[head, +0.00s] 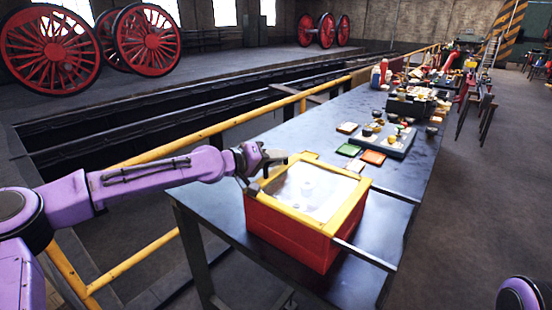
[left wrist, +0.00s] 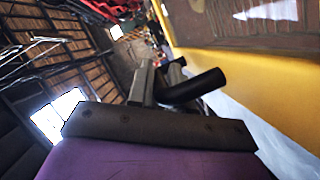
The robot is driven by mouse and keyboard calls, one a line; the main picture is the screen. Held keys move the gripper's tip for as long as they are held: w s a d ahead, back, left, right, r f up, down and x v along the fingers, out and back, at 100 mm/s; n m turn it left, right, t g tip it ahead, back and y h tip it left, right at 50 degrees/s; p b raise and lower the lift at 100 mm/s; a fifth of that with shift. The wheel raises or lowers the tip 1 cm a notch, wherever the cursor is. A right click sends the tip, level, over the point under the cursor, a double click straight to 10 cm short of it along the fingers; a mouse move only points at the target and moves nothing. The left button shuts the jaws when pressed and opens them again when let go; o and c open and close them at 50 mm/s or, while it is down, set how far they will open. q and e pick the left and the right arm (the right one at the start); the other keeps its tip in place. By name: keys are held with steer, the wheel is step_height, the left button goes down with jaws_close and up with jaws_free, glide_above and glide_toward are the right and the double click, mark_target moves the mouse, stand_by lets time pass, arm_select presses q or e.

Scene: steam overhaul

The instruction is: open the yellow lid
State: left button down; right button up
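The yellow lid (head: 341,215) is a yellow frame around a clear, glaring pane. It lies flat on a red box (head: 290,237) at the near end of the table, and looks closed. Pale shapes show faintly through the pane. My left gripper (head: 264,163) is at the lid's far left corner, with dark fingers close to the frame. I cannot tell whether they touch it. In the left wrist view the lid's yellow edge (left wrist: 235,85) runs along the right, beside my gripper (left wrist: 172,82). The finger gap is not clear. My right gripper is out of view.
The dark table (head: 330,140) stretches away to the back right. Small coloured trays (head: 373,157) and a grey tray with several parts (head: 388,138) lie beyond the box. A yellow railing (head: 200,134) runs along the table's left side. Open floor lies to the right.

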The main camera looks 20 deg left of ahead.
mark_target(329, 194)
arm_select(q)
steer(key=shift+s+d, duration=0.15)
steer(key=shift+d, duration=0.2)
steer(key=s+d+p, duration=0.1)
steer(key=d, duration=0.4)
steer(key=s+d+p, duration=0.1)
steer(key=s+d, duration=0.1)
steer(key=d, duration=0.3)
steer(key=s+d+p, duration=0.1)
steer(key=s+d, duration=0.1)
steer(key=d, duration=0.2)
steer(key=shift+s+d+f, duration=0.15)
steer(key=shift+s+d, duration=0.05)
steer(key=shift+d, duration=0.2)
steer(key=c, duration=1.1)
jaws_free()
steer(key=shift+a, duration=0.1)
